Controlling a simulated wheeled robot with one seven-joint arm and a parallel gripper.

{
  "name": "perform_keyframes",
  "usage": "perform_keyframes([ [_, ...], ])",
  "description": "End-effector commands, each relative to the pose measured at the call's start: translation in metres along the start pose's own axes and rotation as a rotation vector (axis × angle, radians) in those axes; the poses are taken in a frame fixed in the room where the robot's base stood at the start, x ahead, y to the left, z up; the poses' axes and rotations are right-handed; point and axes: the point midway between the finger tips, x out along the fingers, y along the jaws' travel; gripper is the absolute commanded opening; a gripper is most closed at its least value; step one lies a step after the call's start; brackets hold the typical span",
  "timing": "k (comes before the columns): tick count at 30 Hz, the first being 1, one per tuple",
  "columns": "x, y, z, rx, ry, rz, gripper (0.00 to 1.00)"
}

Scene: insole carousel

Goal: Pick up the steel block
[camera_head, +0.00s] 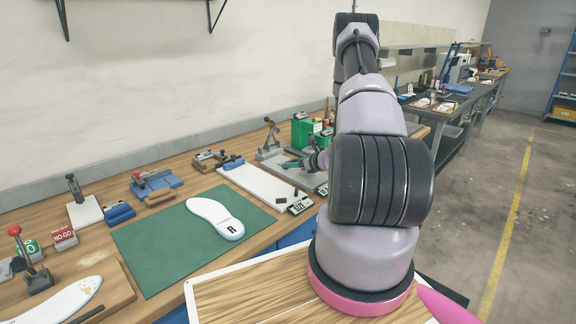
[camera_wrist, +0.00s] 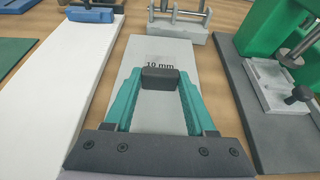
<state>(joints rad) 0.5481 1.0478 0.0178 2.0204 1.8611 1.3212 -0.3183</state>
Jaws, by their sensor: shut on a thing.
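The steel block (camera_wrist: 160,79) shows in the wrist view as a small dark grey block between my fingertips. My gripper (camera_wrist: 160,82) has teal fingers, one on each side of the block, and is shut on it. The block is over a light grey plate (camera_wrist: 200,95), just in front of a "10 mm" marking. I cannot tell whether the block touches the plate. In the head view my gripper (camera_head: 292,163) is low over the grey fixture beyond the white board, and the block is too small to make out there.
A post fixture (camera_wrist: 180,24) stands at the plate's far end. A green press (camera_wrist: 275,25) is close on the right. A long white board (camera_wrist: 70,75) lies on the left. In the head view, a green mat (camera_head: 160,245) bears a white insole (camera_head: 213,215).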

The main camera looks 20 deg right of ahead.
Motion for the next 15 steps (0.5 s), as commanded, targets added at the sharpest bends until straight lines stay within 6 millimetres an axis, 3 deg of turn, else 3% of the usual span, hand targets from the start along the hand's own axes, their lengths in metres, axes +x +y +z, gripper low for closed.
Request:
perform_keyframes([
  [8,-0.004,0.000,0.009,-0.001,-0.001,0.000,0.00],
  [15,-0.019,0.000,0.049,-0.004,-0.004,0.000,0.00],
])
